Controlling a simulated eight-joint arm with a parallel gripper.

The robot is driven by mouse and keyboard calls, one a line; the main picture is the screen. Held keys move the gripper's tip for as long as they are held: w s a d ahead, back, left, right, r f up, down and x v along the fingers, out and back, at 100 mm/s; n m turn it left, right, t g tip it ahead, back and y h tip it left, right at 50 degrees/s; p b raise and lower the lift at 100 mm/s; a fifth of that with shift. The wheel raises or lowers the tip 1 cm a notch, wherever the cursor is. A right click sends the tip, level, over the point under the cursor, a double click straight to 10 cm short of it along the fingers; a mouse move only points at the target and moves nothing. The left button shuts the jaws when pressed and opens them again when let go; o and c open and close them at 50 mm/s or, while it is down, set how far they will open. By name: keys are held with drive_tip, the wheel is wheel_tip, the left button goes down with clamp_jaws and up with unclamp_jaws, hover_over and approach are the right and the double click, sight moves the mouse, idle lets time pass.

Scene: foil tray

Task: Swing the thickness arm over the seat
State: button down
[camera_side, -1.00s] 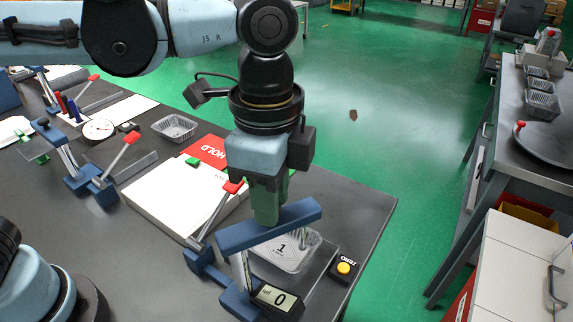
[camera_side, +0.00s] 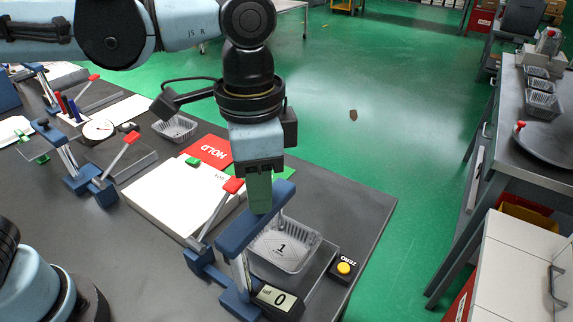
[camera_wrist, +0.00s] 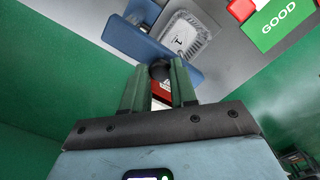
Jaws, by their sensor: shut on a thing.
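The thickness arm is a blue bar (camera_side: 240,232) on a post beside the readout (camera_side: 276,298), which shows 0. My gripper (camera_side: 260,207) points down at the bar. In the wrist view my gripper (camera_wrist: 158,80) is shut on a black round knob (camera_wrist: 160,70) at the bar (camera_wrist: 135,40). A clear ribbed tray (camera_side: 284,248) marked 1 sits on the seat, just right of the bar. The tray also shows in the wrist view (camera_wrist: 186,38). The bar hides part of the tray's left side, and my fingers hide the knob in the side view.
A red-tipped lever (camera_side: 231,187) stands left of the bar. A yellow button (camera_side: 344,268) is right of the tray. A white slab (camera_side: 170,195), a red HOLD card (camera_side: 208,150) and a green card (camera_side: 280,173) lie behind. A second blue stand (camera_side: 85,180) is farther left.

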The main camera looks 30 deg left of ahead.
drive_tip(key=shift+a, duration=0.1)
drive_tip(key=c, duration=0.9)
unclamp_jaws()
drive_tip(key=shift+r, duration=0.1)
wheel_tip(320, 180, up, 12)
